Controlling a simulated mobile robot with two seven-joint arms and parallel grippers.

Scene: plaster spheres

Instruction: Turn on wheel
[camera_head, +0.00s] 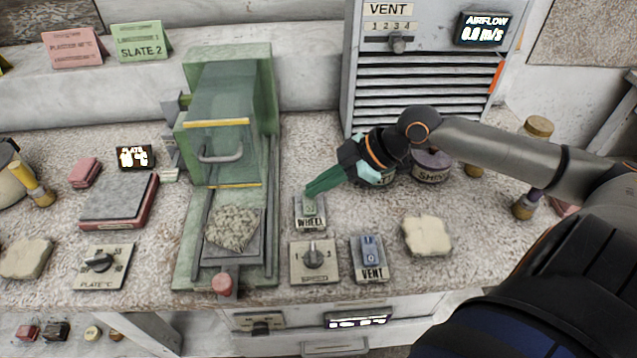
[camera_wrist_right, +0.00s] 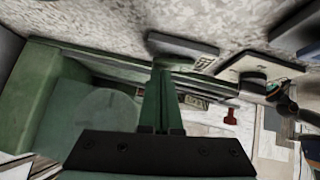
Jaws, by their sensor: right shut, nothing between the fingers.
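The WHEEL switch (camera_head: 311,222) is a small labelled box with a green rocker, on the counter right of the green machine (camera_head: 228,120). My right gripper (camera_head: 312,191) has green fingers, shut and empty, pointing down-left with the tips at the top of the WHEEL switch. I cannot tell whether they touch it, and they partly cover the rocker. The shut fingers also show in the right wrist view (camera_wrist_right: 161,95). The green machine has a clear guard with a handle, and a rough grey stone (camera_head: 232,228) lies on its carriage. My left gripper is not in view.
A dial plate (camera_head: 314,262) and a blue VENT switch (camera_head: 371,260) sit close by. A pale slab (camera_head: 427,235) lies to the right. The vent unit (camera_head: 430,80) stands behind, its airflow display reading 0.0 m/s. Jars stand behind my right wrist.

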